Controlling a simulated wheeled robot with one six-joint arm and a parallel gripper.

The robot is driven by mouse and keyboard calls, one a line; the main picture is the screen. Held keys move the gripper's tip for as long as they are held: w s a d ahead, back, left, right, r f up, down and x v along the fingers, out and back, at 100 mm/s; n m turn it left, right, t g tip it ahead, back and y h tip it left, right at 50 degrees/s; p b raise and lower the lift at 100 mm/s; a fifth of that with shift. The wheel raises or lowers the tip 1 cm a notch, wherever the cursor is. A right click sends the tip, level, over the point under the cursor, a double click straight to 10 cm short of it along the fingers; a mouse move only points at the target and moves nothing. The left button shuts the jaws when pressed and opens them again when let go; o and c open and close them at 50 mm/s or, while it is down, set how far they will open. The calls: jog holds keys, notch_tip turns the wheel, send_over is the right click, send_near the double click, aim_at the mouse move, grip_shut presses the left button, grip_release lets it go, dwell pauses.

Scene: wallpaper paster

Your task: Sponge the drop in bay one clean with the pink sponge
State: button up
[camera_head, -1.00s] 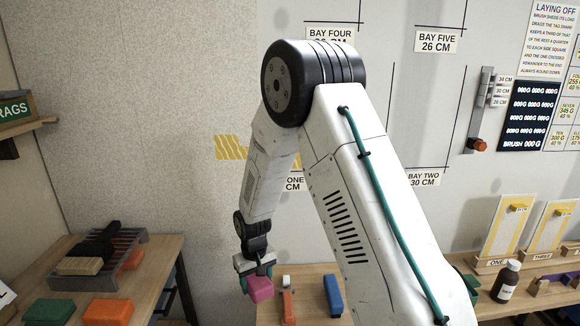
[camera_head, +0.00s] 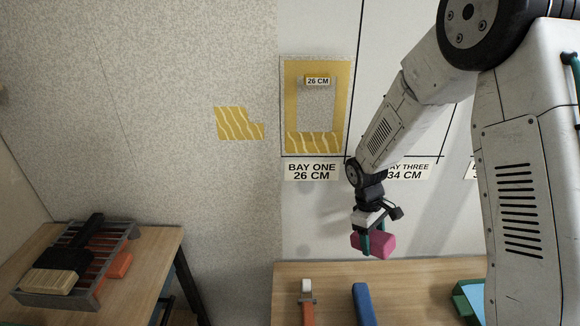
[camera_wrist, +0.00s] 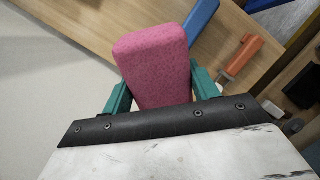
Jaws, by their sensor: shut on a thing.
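The pink sponge (camera_head: 376,244) is held between the green fingers of my gripper (camera_head: 364,240), above the back of the middle table. The wrist view shows the sponge (camera_wrist: 155,62) clamped between both fingers of my gripper (camera_wrist: 160,90). Bay one (camera_head: 344,110) is the framed wall panel left of my gripper, over a label (camera_head: 311,171) reading "BAY ONE 26 CM". It has a yellow pasted border around a speckled centre, with pale wavy streaks along the bottom. The sponge is right of and below the bay, apart from the wall as far as I can tell.
The middle table (camera_head: 420,270) holds an orange-handled tool (camera_head: 308,308) and a blue object (camera_head: 363,304). A rack (camera_head: 80,285) with a black brush and an orange block (camera_head: 120,265) stand on the left table. A yellow patch (camera_head: 236,123) is on the wall left of the bay.

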jog(key=r+n+h, duration=0.1)
jog(key=n+h, duration=0.1)
jog(key=n, duration=0.1)
jog(key=r+n+h, duration=0.1)
jog(key=n, duration=0.1)
jog(key=shift+s+a+r, duration=0.2)
jog(key=shift+s+r, duration=0.1)
jog(key=shift+r, duration=0.05)
jog(key=r+n+t+h, duration=0.1)
jog(key=a+r+n+t+h, duration=0.1)
jog(key=n, duration=0.1)
jog(key=r+n+t+h, duration=0.1)
jog(key=n, duration=0.1)
jog(key=shift+w+a+r+h, duration=0.1)
jog(key=shift+w+a+h, duration=0.05)
jog(key=shift+w+h, duration=0.25)
jog(key=w+a+r+n+t+h, duration=0.1)
jog(key=w+a+r+n+t, duration=0.1)
jog(key=a+r+n+t, duration=0.4)
jog(key=n+t+y, duration=0.9)
jog(key=n+t, duration=0.2)
send_near(286, 142)
jog(key=s+f, duration=0.1)
jog(key=s, duration=0.1)
jog(key=shift+s+r+t, duration=0.15)
jog(key=shift+s+t, duration=0.1)
jog(key=shift+t, duration=0.05)
jog(key=shift+s, duration=0.1)
jog(key=shift+w+d, duration=0.2)
jog(key=shift+w, duration=3.05)
